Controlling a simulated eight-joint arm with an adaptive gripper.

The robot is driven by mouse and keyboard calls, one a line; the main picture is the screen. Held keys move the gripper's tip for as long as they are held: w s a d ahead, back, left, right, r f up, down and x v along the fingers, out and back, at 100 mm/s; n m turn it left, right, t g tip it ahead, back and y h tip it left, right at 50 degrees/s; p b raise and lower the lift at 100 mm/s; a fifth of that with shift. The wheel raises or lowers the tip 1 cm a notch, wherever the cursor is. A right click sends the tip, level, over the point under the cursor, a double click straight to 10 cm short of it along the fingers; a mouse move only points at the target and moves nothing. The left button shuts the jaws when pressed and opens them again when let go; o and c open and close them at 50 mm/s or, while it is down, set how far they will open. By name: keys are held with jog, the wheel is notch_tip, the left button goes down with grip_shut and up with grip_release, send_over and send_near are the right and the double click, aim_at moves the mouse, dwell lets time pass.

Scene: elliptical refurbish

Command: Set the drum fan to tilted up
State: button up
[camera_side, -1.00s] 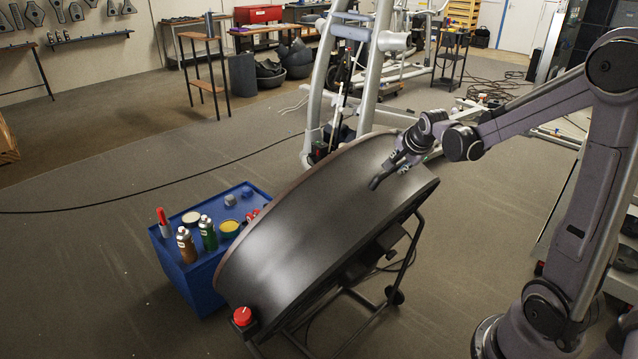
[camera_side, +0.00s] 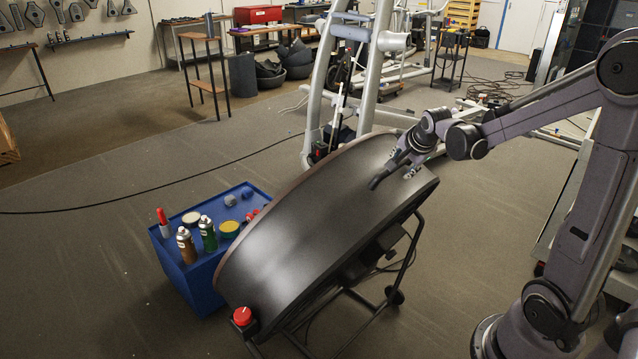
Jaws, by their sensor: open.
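The drum fan (camera_side: 300,235) is a large dark round drum on a black tube stand (camera_side: 400,275). It stands tilted, with its upper end to the right and its lower end at the front left. A red knob (camera_side: 242,316) sits on a black box at its lower front end. My gripper (camera_side: 390,179) is open, with its fingers at the drum's upper right part, in front of its dark side. I cannot tell whether the fingers touch the drum. Nothing shows between the fingers.
A blue cart (camera_side: 190,277) with cans, spray bottles and a red marker stands close to the left of the drum. A grey elliptical machine frame (camera_side: 366,85) stands behind it. A black cable (camera_side: 150,205) crosses the floor.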

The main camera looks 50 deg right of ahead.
jog(key=v, duration=1.1)
jog(key=shift+s+a, duration=0.1)
jog(key=s+a+f+n+y, duration=0.2)
jog(key=s+a+f+n, duration=0.1)
jog(key=a+n, duration=0.6)
jog(key=s+a+f+n+t+y, duration=0.1)
jog(key=s+a+f+n+y, duration=0.1)
jog(key=a+n, duration=0.8)
jog(key=s+a, duration=0.1)
jog(key=a, duration=0.2)
jog(key=shift+s+f+y, duration=0.25)
jog(key=shift+f+y, duration=0.05)
jog(key=shift+f, duration=0.1)
jog(key=shift+d, duration=0.1)
